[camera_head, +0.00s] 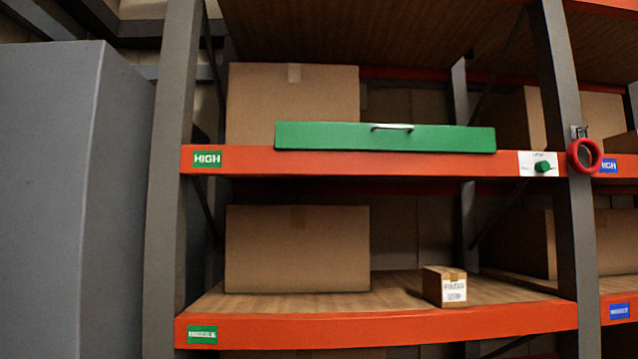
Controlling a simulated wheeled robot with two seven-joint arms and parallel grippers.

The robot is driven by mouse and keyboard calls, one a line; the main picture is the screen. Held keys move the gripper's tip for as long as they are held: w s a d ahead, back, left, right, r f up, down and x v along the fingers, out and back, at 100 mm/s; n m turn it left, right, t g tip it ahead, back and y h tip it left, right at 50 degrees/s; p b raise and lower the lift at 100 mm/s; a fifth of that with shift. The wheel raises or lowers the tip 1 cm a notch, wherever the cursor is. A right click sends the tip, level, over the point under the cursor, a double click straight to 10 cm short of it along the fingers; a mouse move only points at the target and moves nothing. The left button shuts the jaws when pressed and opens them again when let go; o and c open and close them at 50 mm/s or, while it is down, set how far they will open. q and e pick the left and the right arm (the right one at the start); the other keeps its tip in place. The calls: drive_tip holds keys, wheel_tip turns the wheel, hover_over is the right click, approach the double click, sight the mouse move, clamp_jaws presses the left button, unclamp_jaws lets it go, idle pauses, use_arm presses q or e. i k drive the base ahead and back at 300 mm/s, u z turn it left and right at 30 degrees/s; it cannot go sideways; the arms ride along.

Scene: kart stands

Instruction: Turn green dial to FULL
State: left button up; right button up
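The green dial (543,167) is a small knob on a white label plate (526,160). The plate is on the right end of the orange upper shelf beam (240,160), beside the grey upright. The print on the plate is too small to read, so I cannot tell which mark the dial points to. Neither of my grippers shows in the head view.
A red ring (585,139) hangs on the upright just right of the dial. A long green drawer front (350,136) with a metal handle is left of it. Cardboard boxes (297,250) stand on the shelves. A grey cabinet (50,200) fills the left side.

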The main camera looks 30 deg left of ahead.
sight(541, 166)
drive_tip(key=z, duration=0.55)
drive_tip(key=k, duration=0.2)
drive_tip(key=u, duration=1.55)
drive_tip(key=i, duration=1)
drive_tip(key=u, duration=0.2)
drive_tip(key=k, duration=0.25)
drive_tip(key=z, duration=1.25)
drive_tip(key=i, duration=1.35)
